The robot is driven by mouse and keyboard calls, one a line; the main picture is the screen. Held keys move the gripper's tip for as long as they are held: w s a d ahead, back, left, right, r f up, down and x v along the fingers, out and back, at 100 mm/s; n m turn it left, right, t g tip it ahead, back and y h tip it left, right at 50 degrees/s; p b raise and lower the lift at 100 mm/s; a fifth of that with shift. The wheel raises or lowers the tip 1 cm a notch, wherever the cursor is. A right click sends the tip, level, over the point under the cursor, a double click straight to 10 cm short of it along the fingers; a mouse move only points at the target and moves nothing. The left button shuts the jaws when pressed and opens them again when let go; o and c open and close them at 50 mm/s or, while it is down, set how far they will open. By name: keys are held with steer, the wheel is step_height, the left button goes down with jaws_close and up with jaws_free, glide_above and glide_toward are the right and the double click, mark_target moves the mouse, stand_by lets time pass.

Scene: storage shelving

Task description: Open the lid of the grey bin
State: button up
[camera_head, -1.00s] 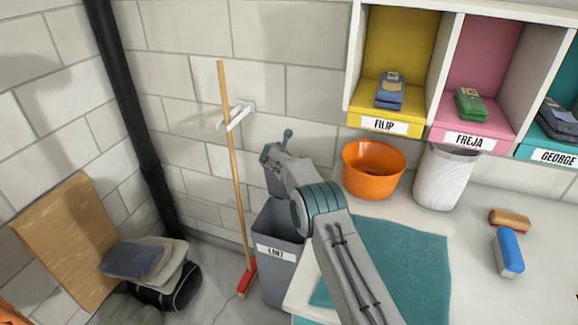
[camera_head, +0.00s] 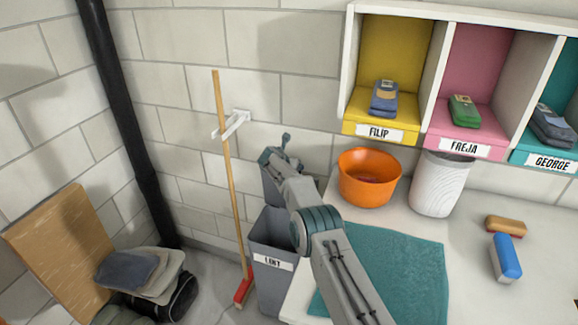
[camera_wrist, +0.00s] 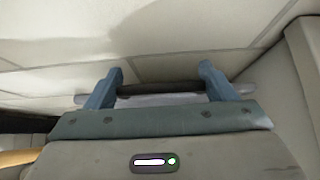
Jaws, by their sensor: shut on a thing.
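The grey bin (camera_head: 271,276), with a white label reading LINT, stands on the floor beside the counter. Its grey lid (camera_head: 271,192) stands raised and steep above the bin's back, near the wall, and the bin's mouth shows below it. My gripper (camera_head: 270,156) is at the lid's upper edge, partly hidden by my own arm. In the wrist view, the two blue-grey fingers of my gripper (camera_wrist: 163,82) are on either side of a dark bar with a light grey edge beside it, and are shut on it. It appears to be the lid's edge or handle.
A broom (camera_head: 229,170) leans at a wall hook left of the bin. The counter, right of the bin, carries a teal mat (camera_head: 400,265), an orange bowl (camera_head: 368,190) and a white basket (camera_head: 440,195). A brown board (camera_head: 55,250) and a folded pile stand at left.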

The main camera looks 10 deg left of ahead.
steer(key=shift+f, duration=0.1)
steer(key=o, duration=1.2)
steer(key=shift+o, duration=0.2)
steer(key=b+v, duration=0.2)
steer(key=v, duration=1.1)
steer(key=shift+s+r+b, duration=0.25)
steer(key=shift+b, duration=0.05)
steer(key=shift+d, duration=0.1)
